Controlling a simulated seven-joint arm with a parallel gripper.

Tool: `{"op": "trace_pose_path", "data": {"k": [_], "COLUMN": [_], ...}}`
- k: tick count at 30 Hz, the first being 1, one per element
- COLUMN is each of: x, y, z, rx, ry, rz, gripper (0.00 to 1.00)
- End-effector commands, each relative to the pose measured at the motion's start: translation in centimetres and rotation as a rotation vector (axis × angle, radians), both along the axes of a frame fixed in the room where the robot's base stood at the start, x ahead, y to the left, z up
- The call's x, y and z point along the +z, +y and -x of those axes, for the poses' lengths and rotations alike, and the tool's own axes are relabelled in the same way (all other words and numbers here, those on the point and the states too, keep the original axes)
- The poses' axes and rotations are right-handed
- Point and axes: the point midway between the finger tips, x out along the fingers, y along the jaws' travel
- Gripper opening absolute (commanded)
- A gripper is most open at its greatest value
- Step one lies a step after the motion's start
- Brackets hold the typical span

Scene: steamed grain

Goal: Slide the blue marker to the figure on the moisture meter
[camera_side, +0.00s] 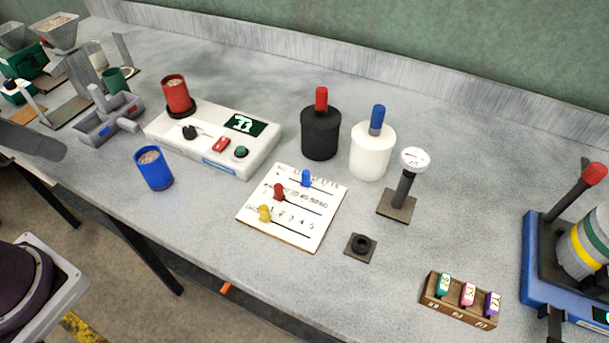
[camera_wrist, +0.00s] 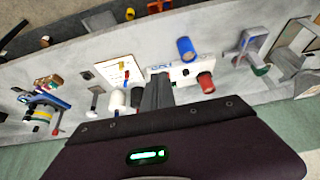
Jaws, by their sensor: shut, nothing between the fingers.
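The blue marker (camera_side: 306,179) stands on the top scale line of a white board (camera_side: 318,236), left of that line's middle. Its scale figures are too small to read. A white console (camera_side: 262,155) with a dark display (camera_side: 243,124) appears to be the moisture meter. The display shows a pale two-digit figure that I cannot read surely. My gripper (camera_wrist: 158,82) is shut and empty in the wrist view, above the bench near the console.
A red marker (camera_side: 279,192) and a yellow marker (camera_side: 265,213) stand on the lower scales. A blue cup (camera_side: 154,169) is left of the board. Black (camera_side: 320,135) and white (camera_side: 371,152) canisters and a dial gauge (camera_side: 414,160) stand behind and right. A tag rack (camera_side: 456,303) is at front right.

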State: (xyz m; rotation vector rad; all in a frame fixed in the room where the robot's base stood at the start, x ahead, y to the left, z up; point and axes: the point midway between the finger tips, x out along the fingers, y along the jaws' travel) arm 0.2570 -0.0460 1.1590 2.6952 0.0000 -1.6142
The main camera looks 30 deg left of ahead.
Motion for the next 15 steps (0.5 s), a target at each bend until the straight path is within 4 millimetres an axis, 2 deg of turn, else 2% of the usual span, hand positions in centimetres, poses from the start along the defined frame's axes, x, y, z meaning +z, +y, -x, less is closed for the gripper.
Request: {"op": "trace_pose_path", "data": {"k": [11,14,15], "x": [0.00,0.20,0.59], "y": [0.00,-0.06,-0.22], "z": [0.00,-0.31,-1.00], "rx": [0.000,-0.003,-0.009], "ry": [0.000,0.005,0.017], "rz": [0.000,0.001,0.002], "gripper": [0.00,0.16,0.24]}}
